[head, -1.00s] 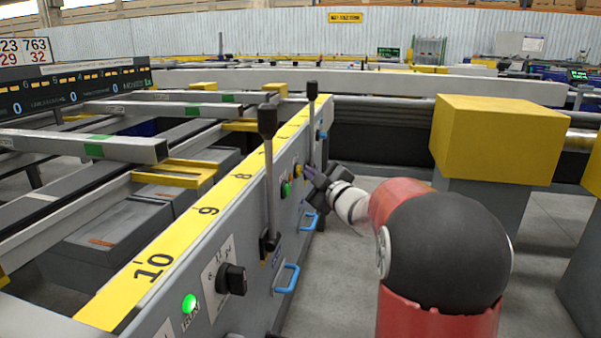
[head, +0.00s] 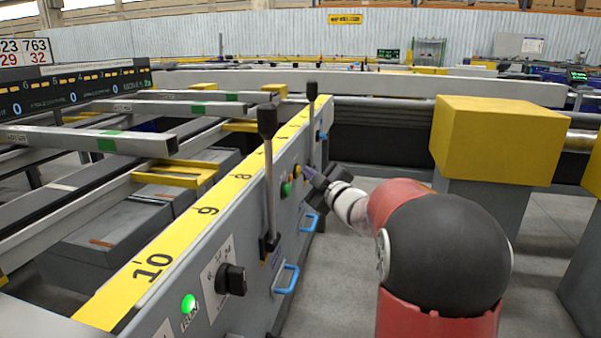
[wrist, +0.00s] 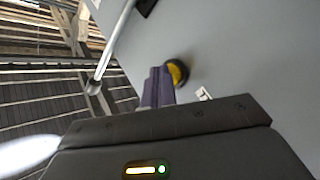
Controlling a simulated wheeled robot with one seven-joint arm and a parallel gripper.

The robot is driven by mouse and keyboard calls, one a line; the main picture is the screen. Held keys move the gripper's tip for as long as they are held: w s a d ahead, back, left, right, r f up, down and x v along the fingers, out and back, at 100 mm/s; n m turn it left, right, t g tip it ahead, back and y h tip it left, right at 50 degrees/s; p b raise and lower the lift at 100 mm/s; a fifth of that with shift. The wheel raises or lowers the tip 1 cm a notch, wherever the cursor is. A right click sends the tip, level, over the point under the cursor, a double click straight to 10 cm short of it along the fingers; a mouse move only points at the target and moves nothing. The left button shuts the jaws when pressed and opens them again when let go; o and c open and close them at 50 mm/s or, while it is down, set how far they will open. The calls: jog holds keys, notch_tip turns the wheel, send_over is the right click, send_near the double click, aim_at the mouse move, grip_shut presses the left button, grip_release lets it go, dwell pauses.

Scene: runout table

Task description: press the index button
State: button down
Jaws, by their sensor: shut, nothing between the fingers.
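A round yellow button (head: 297,171) with a black surround is on the grey side panel of the runout table. It also shows in the wrist view (wrist: 178,73), just right of my fingertips and partly hidden by them. I cannot read a label that names it the index button. My gripper (head: 307,171) is shut and empty, its purple-grey fingers pointing at the panel beside the yellow button. In the wrist view the fingertips (wrist: 159,72) overlap the button's left edge. I cannot tell whether they touch it.
A green button (head: 286,189) sits nearer on the panel. Two black-knobbed levers (head: 268,125) (head: 312,90) rise from it. Blue handles (head: 287,279), a black rotary knob (head: 231,279) and a lit green button (head: 188,303) are nearer.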

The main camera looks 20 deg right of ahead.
jog(key=shift+s+d, duration=0.4)
jog(key=shift+d, duration=0.15)
jog(key=s+d, duration=0.2)
jog(key=d, duration=0.2)
jog(key=shift+s+d+p, duration=0.1)
jog(key=shift+s+p, duration=0.2)
jog(key=shift+s, duration=0.1)
dwell(0.6)
